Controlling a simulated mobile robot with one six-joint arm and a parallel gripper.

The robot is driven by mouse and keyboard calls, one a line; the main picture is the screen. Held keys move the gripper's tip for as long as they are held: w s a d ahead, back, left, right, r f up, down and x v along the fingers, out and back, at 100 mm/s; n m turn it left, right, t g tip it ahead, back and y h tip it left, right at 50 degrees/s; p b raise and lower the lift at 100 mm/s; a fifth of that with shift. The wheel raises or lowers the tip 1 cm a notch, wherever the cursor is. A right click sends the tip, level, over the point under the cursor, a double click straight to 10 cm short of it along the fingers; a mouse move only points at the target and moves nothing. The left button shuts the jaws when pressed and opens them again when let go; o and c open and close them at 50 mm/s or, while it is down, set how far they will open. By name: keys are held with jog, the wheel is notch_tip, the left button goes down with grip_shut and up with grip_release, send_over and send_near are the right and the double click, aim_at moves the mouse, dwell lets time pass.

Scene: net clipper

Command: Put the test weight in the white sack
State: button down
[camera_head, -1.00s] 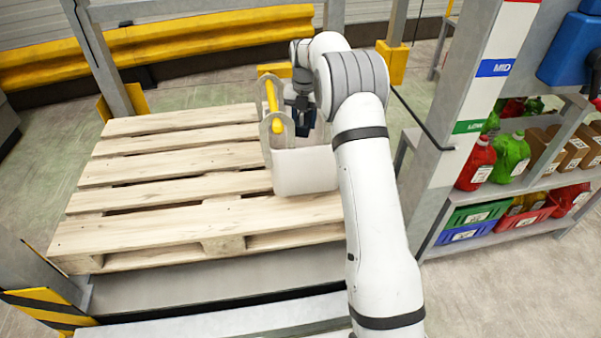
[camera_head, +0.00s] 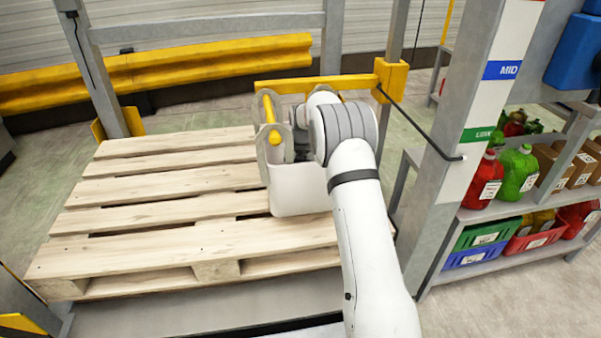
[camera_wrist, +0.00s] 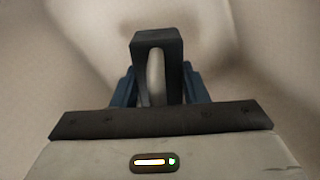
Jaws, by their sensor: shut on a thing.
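The white sack (camera_head: 303,190) stands open on the right part of the wooden pallet in the head view, with grey rounded plates and a yellow bar at its top left. My gripper (camera_wrist: 158,82) is down at the sack's mouth; in the head view its jaws are hidden behind the sack rim and my arm. In the wrist view its blue jaws are shut on a dark, slotted piece, which appears to be the test weight (camera_wrist: 158,38). Pale sack walls surround it there. The weight's lower part and the sack bottom are hidden.
The pallet (camera_head: 150,192) has free slats left of the sack. A yellow rail (camera_head: 340,83) and grey posts stand behind. At the right, a shelf rack (camera_head: 470,215) holds bottles, boxes and coloured bins.

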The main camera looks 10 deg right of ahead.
jog(key=shift+w+f+b, duration=0.1)
jog(key=shift+f+b, duration=0.65)
jog(key=shift+f, duration=1.6)
jog(key=c, duration=0.8)
grip_release()
jog(key=shift+f, duration=0.2)
jog(key=shift+c, duration=0.2)
notch_tip(320, 180, up, 12)
jog(key=p, duration=0.3)
jog(key=shift+r, duration=0.15)
